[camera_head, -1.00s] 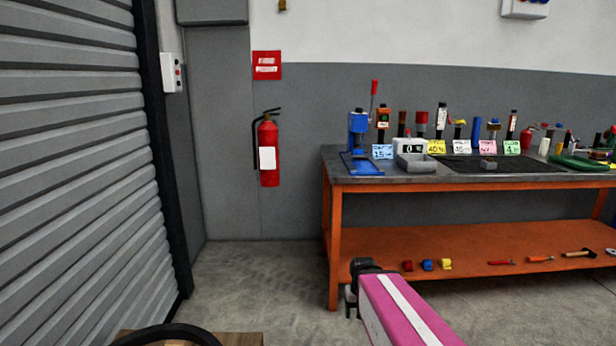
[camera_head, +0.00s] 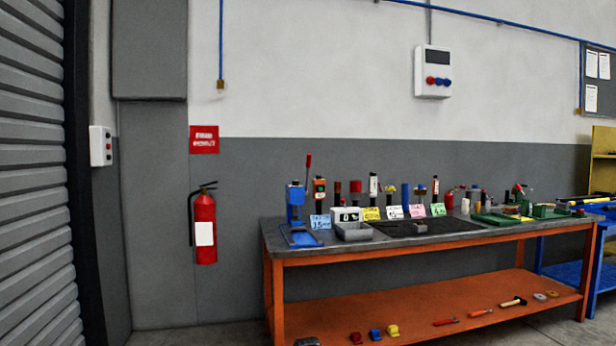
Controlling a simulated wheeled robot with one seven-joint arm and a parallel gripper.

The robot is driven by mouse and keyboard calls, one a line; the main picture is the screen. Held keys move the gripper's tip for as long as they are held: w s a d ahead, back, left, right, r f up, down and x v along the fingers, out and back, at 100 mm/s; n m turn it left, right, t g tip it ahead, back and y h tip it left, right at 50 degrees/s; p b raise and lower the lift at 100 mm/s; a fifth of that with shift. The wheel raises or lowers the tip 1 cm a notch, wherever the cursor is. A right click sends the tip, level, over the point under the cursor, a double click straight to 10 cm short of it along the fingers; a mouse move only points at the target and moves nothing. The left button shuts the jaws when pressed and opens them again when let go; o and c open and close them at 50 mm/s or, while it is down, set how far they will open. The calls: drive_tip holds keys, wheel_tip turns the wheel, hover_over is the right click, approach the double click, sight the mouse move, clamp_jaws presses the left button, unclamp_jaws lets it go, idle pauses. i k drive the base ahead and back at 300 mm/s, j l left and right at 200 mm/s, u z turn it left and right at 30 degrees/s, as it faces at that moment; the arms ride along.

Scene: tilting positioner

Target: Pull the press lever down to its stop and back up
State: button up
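The press (camera_head: 296,207) is a small blue upright stand at the left end of the workbench. Its lever (camera_head: 308,168) is a thin red-tipped rod that rises above the press head and leans slightly right. A blue base plate (camera_head: 303,238) lies at its foot. My gripper's fingers are not in view.
The workbench (camera_head: 450,242) has an orange frame and lower shelf. A fire extinguisher (camera_head: 205,228) hangs on the wall to the left. A blue bench (camera_head: 567,280) stands at the right.

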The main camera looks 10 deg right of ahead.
sight(308, 164)
drive_tip(key=i+l, duration=0.15)
drive_tip(key=i, duration=0.25)
drive_tip(key=i+l, duration=0.2)
drive_tip(key=i, duration=0.25)
drive_tip(key=i+l, duration=0.15)
drive_tip(key=i, duration=0.25)
drive_tip(key=i+l, duration=0.2)
drive_tip(key=i, duration=0.25)
drive_tip(key=l+u, duration=0.25)
drive_tip(key=l, duration=0.25)
drive_tip(key=l+u, duration=0.25)
drive_tip(key=l, duration=0.25)
drive_tip(key=k, duration=0.05)
